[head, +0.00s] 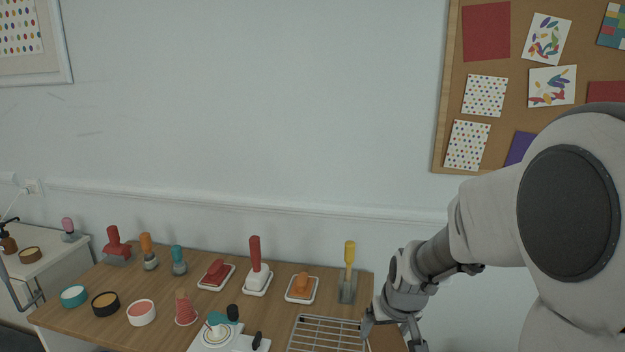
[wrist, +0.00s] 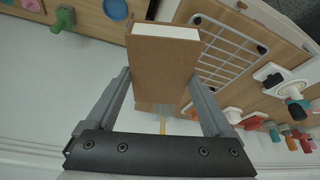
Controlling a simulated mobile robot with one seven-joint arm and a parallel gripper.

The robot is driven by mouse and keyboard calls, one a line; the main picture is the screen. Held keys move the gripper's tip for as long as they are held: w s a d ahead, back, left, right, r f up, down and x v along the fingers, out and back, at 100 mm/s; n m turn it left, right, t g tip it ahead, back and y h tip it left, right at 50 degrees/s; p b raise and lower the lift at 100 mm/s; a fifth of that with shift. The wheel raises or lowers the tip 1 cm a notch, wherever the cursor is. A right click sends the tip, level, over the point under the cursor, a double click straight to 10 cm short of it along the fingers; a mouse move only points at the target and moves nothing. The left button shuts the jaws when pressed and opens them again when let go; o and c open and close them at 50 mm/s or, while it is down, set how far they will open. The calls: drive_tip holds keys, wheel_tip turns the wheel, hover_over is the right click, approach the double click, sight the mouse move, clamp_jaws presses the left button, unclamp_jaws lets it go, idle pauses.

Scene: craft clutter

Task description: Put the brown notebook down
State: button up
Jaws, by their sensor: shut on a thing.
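The brown notebook (wrist: 163,62) shows in the wrist view as a brown cover with a white page edge at its top. My gripper (wrist: 160,82) is shut on it, with one finger against each side. In the head view my gripper (head: 394,328) is at the lower right, over the right end of the wooden table (head: 75,312).
A wire rack (head: 328,334) lies on the table left of my gripper. A yellow-handled scraper (head: 349,272) stands behind the rack. An orange block on a white tray (head: 301,289), a red-handled stamp (head: 256,266) and several pots and tools fill the table further left.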

sight(384, 336)
drive_tip(key=shift+a+f, duration=0.1)
drive_tip(key=shift+a, duration=0.05)
drive_tip(key=shift+s+a+r+m+p, duration=0.1)
drive_tip(key=shift+r+m+p, duration=0.1)
drive_tip(key=shift+m+p, duration=0.2)
drive_tip(key=p, duration=0.2)
drive_tip(key=r+p, duration=0.1)
drive_tip(key=p, duration=0.1)
drive_tip(key=a+r+p, duration=0.1)
drive_tip(key=p, duration=0.2)
drive_tip(key=shift+s+r, duration=0.1)
drive_tip(key=shift+s, duration=0.2)
drive_tip(key=p, duration=0.2)
drive_tip(key=s+r+p, duration=0.1)
drive_tip(key=p, duration=0.1)
drive_tip(key=shift+d+r, duration=0.15)
drive_tip(key=shift+d, duration=0.2)
drive_tip(key=shift+s+d+r+p, duration=0.15)
drive_tip(key=shift+s+d+p, duration=0.1)
drive_tip(key=shift+p, duration=0.85)
drive_tip(key=shift+s+d, duration=0.1)
drive_tip(key=shift+s, duration=0.1)
